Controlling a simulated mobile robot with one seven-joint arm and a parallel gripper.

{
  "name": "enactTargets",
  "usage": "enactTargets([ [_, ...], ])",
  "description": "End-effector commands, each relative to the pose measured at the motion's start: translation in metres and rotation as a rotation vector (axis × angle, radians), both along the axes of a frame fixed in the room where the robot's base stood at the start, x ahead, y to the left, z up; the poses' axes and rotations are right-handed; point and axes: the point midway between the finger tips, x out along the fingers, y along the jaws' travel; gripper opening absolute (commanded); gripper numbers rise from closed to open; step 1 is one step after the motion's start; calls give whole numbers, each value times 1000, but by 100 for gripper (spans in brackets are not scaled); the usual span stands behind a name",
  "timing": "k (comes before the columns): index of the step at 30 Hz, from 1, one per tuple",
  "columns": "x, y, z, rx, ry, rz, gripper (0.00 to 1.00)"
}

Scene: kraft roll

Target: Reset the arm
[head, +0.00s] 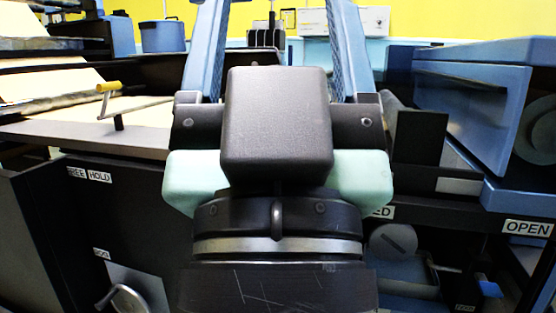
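My gripper (277,40) fills the middle of the head view, seen from behind, with its black body low in the picture. Its two blue fingers stand well apart and point away from me, and their tips run out of the top of the picture. Nothing is held between them. My gripper body hides what lies straight behind it.
A crank with a yellow knob (108,87) stands on the left bench, above a FREE/HOLD label (90,174). A blue machine (478,100) is at the right, above an OPEN label (527,228). A blue round container (162,36) and a white box (345,21) stand at the back.

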Motion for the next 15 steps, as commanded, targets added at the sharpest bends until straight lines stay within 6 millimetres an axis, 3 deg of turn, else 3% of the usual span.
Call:
enactTargets([
  [1,0,0,30,1,0,1,73],
  [15,1,0,173,3,2,6,73],
])
